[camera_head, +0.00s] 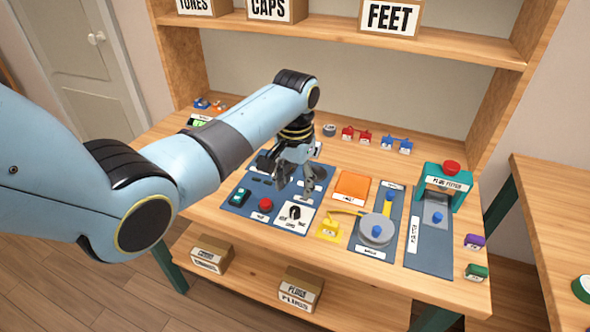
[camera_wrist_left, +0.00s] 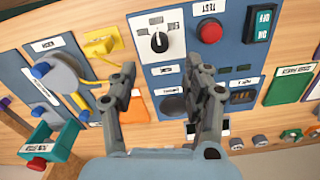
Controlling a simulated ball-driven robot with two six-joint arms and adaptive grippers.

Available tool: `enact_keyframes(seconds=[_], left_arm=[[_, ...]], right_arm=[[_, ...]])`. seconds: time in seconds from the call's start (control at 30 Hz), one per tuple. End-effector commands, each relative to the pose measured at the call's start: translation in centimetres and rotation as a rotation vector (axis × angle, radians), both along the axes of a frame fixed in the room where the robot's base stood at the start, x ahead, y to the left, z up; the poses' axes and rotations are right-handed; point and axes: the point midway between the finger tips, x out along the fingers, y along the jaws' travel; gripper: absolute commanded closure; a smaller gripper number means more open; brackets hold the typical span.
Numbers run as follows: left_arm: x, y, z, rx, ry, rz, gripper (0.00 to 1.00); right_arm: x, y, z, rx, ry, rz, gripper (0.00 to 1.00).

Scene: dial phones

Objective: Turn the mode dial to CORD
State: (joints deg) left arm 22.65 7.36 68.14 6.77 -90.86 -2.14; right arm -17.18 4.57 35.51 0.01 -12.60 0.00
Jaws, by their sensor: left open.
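The mode dial (camera_head: 294,212) is a black round knob on a white plate on the blue panel (camera_head: 236,206). Small labels stand around it; the one in front of it seems to read CORD. In the left wrist view the dial (camera_wrist_left: 159,42) shows a pale pointer mark, but which label it points at is too small to tell. My left gripper (camera_head: 297,178) is above the back part of the panel, behind the dial in the head view. Its jaws (camera_wrist_left: 160,66) are open and empty, apart from the dial. My right gripper is not in view.
A red button (camera_head: 265,204) and a green switch (camera_head: 239,196) sit left of the dial. A yellow part (camera_head: 329,229) and an orange pad (camera_head: 352,185) lie to its right. A grey reel (camera_head: 377,230) and a green press (camera_head: 446,180) stand farther right.

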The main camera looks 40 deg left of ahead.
Motion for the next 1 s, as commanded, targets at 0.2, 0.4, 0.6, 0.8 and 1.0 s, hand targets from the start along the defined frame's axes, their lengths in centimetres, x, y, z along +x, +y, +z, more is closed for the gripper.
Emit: enact_keyframes(seconds=[0.2, 0.4, 0.6, 0.8, 1.0], left_arm=[[0.1, 0.0, 3.4, 0.001, -0.002, 0.001, 0.51], [0.0, 0.0, 4.2, 0.0, 0.0, 0.001, 0.51], [0.0, 0.0, 4.2, 0.0, 0.0, 0.001, 0.51], [0.0, 0.0, 4.2, 0.0, -0.001, 0.0, 0.51], [0.0, 0.0, 4.2, 0.0, -0.001, 0.0, 0.51]], right_arm=[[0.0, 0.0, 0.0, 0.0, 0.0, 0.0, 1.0], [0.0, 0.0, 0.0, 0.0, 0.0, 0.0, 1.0], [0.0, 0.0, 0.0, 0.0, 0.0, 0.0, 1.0], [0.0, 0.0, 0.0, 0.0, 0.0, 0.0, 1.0], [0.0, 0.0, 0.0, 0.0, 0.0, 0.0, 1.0]])
